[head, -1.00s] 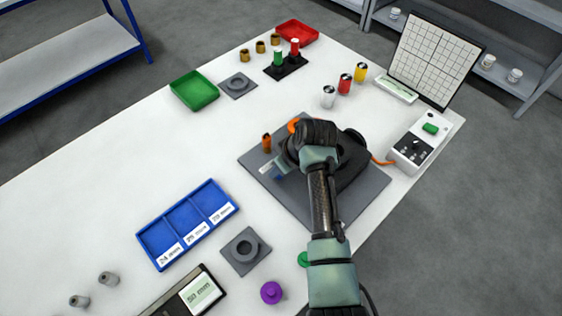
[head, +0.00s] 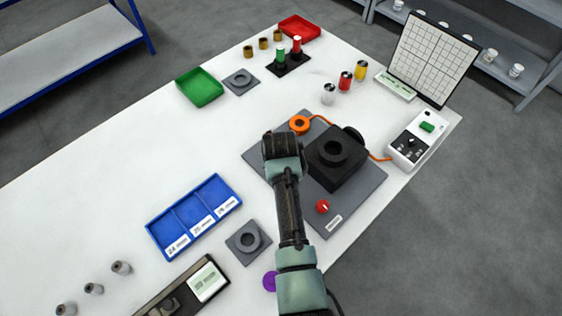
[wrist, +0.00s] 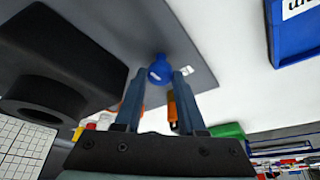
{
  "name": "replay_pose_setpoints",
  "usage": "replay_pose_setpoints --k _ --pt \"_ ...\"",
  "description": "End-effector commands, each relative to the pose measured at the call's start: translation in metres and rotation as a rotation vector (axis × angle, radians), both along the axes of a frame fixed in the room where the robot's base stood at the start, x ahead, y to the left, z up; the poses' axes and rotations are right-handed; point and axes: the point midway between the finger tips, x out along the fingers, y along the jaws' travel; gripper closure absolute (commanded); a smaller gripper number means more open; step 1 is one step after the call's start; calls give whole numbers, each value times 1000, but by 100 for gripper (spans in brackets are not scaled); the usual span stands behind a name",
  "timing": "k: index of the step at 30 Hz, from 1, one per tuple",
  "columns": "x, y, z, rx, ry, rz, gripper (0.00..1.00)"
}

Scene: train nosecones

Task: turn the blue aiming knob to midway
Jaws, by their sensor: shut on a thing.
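The blue aiming knob (wrist: 160,71) shows in the wrist view on the grey base plate (wrist: 190,45), beside a small white label. My gripper (wrist: 159,78) has one finger on each side of the knob and is shut on it. The knob's pointer or mark cannot be made out. In the head view my wrist (head: 283,152) is over the left part of the base plate (head: 345,205) and hides the knob and the fingertips.
The black block with a round opening (head: 338,155) stands right of my wrist. An orange ring (head: 300,124) and red knob (head: 322,206) are on the plate. A blue three-part tray (head: 195,217) lies left. A white control box (head: 415,145) stands right.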

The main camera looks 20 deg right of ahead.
Motion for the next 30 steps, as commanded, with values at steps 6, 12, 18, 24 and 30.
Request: replay_pose_setpoints --k 6,12,18,24,30 --pt "1 0 1 0 -1 -32 100" --pt "1 0 1 0 -1 -37 100" --pt "1 0 1 0 -1 -35 59" --pt "0 0 0 0 -1 -35 31" --pt "0 0 0 1 0 -35 31"
